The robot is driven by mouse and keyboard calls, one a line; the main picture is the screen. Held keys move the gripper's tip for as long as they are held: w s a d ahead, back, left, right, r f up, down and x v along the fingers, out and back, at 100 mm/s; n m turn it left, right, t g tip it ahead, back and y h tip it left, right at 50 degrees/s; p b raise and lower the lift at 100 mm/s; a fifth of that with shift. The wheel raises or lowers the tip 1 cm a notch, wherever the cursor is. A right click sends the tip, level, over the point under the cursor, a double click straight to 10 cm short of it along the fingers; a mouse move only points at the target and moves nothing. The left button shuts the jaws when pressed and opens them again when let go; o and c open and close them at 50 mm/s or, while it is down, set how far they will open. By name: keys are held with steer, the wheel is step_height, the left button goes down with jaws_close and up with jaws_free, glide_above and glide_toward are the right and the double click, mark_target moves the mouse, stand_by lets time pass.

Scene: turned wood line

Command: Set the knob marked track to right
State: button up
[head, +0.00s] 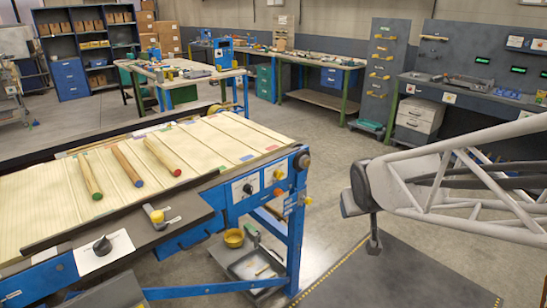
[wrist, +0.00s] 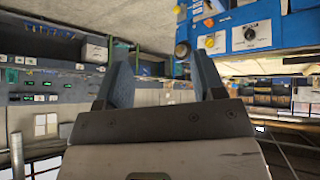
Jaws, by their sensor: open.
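A black knob (head: 102,245) sits on a white plate at the front left of the blue-framed line in the head view. A second dark knob (head: 247,188) is on a white plate on the line's blue end panel, beside another small control (head: 278,174). The end-panel knob (wrist: 250,36) also shows in the wrist view, upper right. Its lettering is too small to read, so I cannot tell which knob is marked track. My gripper (wrist: 163,78) is open and empty, its two fingers apart. In the head view, my gripper (head: 360,226) hangs right of the line, clear of both knobs.
Three wooden rods (head: 127,166) with coloured ends lie on the slatted bed. A yellow-topped control (head: 157,216) stands on the dark front ledge. An orange button (head: 277,192) and a dark round end (head: 303,161) stick out at the panel. Open floor lies between panel and gripper.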

steer(key=w+a+f+n+t+y, duration=0.1)
steer(key=w+a+f+n+t, duration=0.2)
steer(key=w, duration=0.7)
steer(key=n+t+y, duration=0.2)
steer(key=n+y, duration=0.4)
steer(key=y, duration=0.6)
glide_toward(249, 189)
steer(key=shift+w+a+f, duration=0.4)
steer(key=shift+w+f, duration=0.1)
steer(key=shift+w, duration=0.15)
steer(key=shift+w+a, duration=0.1)
steer(key=shift+x, duration=3.75)
steer(key=shift+r, duration=0.1)
steer(key=c, duration=0.9)
